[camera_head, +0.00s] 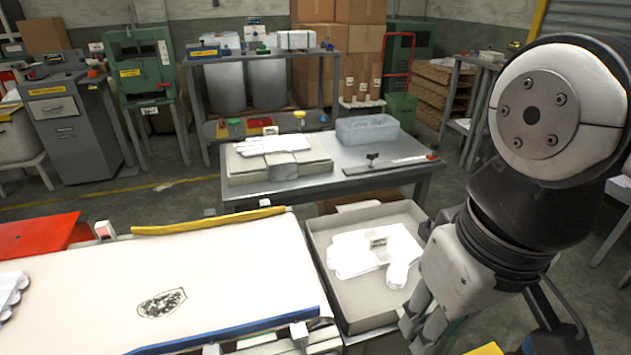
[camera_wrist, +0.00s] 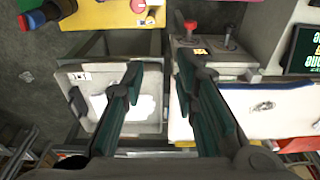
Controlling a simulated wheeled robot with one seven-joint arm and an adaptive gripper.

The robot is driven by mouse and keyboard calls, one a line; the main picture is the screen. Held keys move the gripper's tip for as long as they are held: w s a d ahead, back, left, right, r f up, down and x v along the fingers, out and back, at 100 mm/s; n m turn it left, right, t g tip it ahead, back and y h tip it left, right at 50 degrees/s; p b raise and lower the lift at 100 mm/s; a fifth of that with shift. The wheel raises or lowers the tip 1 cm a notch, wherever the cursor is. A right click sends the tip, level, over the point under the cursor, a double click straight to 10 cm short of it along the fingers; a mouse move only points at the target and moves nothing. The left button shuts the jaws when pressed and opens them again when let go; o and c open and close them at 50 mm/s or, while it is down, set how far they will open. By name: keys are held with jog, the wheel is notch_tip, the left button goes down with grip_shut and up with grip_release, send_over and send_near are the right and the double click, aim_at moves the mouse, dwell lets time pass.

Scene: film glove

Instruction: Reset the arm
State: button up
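My arm reaches in from the right of the head view and bends down, with my gripper (camera_head: 425,318) low at the right, beside the grey tray. In the wrist view my gripper (camera_wrist: 157,72) has its two dark green fingers well apart, with nothing between them. The grey tray (camera_head: 347,303) holds white gloves (camera_head: 360,252) and a small label; it also shows in the wrist view (camera_wrist: 88,75) behind the left finger. In the head view the fingertips are partly hidden by the hand.
A white padded table (camera_head: 230,255) with a yellow strip (camera_head: 208,221) lies left of the tray. A metal table (camera_head: 375,160) behind bears a clear bin (camera_head: 367,129) and gloves. In the wrist view a red button (camera_wrist: 190,26) and a display (camera_wrist: 304,50) stand near the right finger.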

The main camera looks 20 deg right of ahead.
dwell(0.3)
notch_tip(320, 180, up, 15)
jog(key=t+p, duration=0.2)
jog(key=p, duration=1.1)
jog(key=shift+r+t+p, duration=0.2)
jog(key=shift+t+p, duration=0.2)
